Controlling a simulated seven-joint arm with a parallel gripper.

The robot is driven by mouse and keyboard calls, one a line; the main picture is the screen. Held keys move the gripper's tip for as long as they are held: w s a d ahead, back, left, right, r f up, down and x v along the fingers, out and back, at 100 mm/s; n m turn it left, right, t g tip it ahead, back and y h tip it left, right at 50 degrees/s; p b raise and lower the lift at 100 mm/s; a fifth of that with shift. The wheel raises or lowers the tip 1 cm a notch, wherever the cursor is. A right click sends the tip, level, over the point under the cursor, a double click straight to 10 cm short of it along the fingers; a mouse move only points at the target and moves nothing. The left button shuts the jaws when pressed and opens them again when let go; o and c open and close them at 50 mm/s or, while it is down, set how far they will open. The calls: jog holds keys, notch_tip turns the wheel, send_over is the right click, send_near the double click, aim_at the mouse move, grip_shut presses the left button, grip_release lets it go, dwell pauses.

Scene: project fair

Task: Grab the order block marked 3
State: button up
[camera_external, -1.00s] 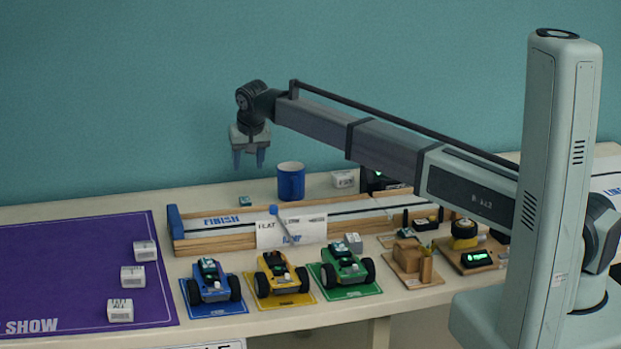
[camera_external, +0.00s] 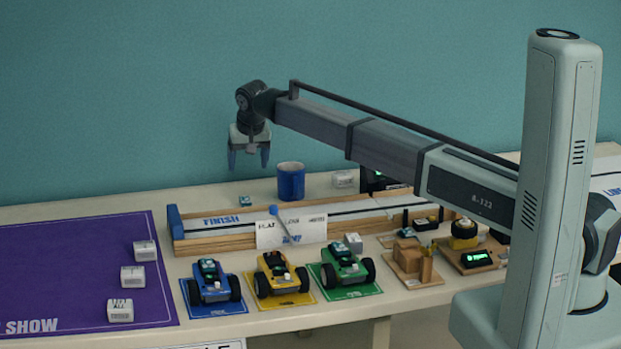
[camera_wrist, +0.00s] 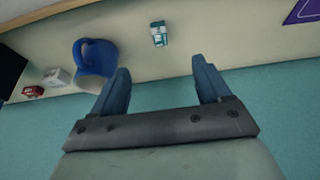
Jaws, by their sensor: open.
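Several small white blocks are in the external view, and I cannot read a clear 3 on any of them. Three lie on the purple mat: a back one (camera_external: 145,250), a middle one (camera_external: 132,277) and a front one (camera_external: 120,310). A greyish block (camera_external: 353,243) sits behind the green car, and another white block (camera_external: 343,180) is right of the blue mug. A white block also shows in the wrist view (camera_wrist: 57,78), left of the mug. My gripper (camera_external: 249,167) is open and empty, high above the back of the table; its fingers show in the wrist view (camera_wrist: 160,66).
A blue mug (camera_external: 291,182) stands close to my gripper, with a small teal block (camera_external: 245,201) to its left. The wooden FINISH track (camera_external: 215,244) crosses the table. Blue (camera_external: 212,283), yellow (camera_external: 280,275) and green (camera_external: 345,267) cars stand before it. The purple mat (camera_external: 60,265) is mostly clear.

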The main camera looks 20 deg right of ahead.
notch_tip(320, 180, up, 2)
jog(key=m+g, duration=0.4)
jog(key=m, duration=1.3)
send_over(343, 174)
notch_tip(343, 174, down, 14)
jog(key=shift+w+r, duration=0.15)
jog(key=shift+r, duration=0.1)
jog(key=shift+c, duration=0.2)
jog(key=c, duration=1)
